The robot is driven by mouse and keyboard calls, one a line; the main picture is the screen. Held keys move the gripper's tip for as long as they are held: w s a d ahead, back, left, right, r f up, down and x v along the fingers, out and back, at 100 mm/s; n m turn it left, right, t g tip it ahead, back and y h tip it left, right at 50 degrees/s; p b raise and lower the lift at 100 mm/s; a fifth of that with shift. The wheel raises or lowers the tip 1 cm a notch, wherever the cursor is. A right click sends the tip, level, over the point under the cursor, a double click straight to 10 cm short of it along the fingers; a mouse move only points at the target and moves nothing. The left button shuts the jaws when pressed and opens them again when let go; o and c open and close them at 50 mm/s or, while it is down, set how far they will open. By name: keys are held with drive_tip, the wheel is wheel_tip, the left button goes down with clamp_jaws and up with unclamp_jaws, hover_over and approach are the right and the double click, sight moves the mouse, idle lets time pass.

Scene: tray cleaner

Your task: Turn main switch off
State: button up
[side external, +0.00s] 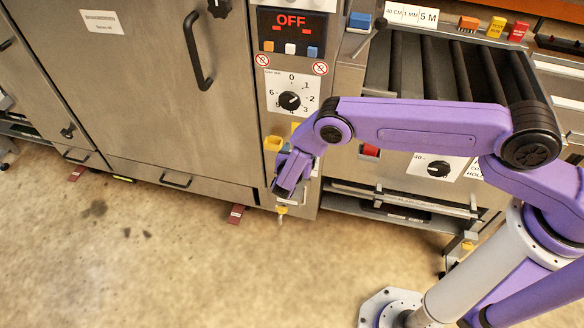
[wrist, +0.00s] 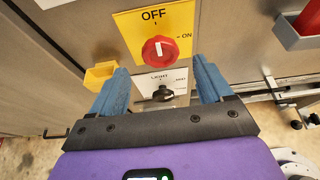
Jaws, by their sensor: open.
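The main switch is a red round knob (wrist: 158,50) on a yellow plate (wrist: 127,24) in the wrist view. The plate reads OFF above the knob and ON to its right. The white line on the knob stands nearly upright, toward OFF. My gripper (wrist: 160,67) is open, its two blue fingers set wide apart with the knob in the gap ahead of the tips. I cannot tell whether a finger touches it. In the side view my gripper (side external: 291,178) is low at the narrow control panel, and my arm mostly hides the switch.
Below the switch is a black LIGHT knob (wrist: 162,94) on a white plate. A yellow cup-like holder (wrist: 100,76) sits by the left finger. A red-and-grey box (wrist: 298,30) juts out at right.

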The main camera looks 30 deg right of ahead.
drive_tip(key=v, duration=1.2)
drive_tip(key=shift+r, duration=0.1)
drive_tip(key=s+d+r+m+g+y, duration=0.1)
drive_tip(key=s+d+r+m+g, duration=0.25)
drive_tip(key=r, duration=0.65)
drive_tip(key=s+d+r+m+g+y, duration=0.25)
drive_tip(key=s+r+m, duration=0.25)
drive_tip(key=r, duration=0.5)
drive_tip(key=s+d+r+m+g+y, duration=0.1)
drive_tip(key=s+d+r+m+y, duration=0.1)
drive_tip(key=s, duration=0.5)
drive_tip(key=s+d+r+m+g+y, duration=0.1)
drive_tip(key=s+d+r+m+y, duration=0.1)
drive_tip(key=s+d+r, duration=0.2)
drive_tip(key=s+d+r+m+g+y, duration=0.1)
drive_tip(key=s+d+r, duration=0.3)
drive_tip(key=s+d, duration=0.4)
drive_tip(key=s+m+y, duration=0.1)
drive_tip(key=s, duration=0.2)
drive_tip(key=shift+y, duration=0.25)
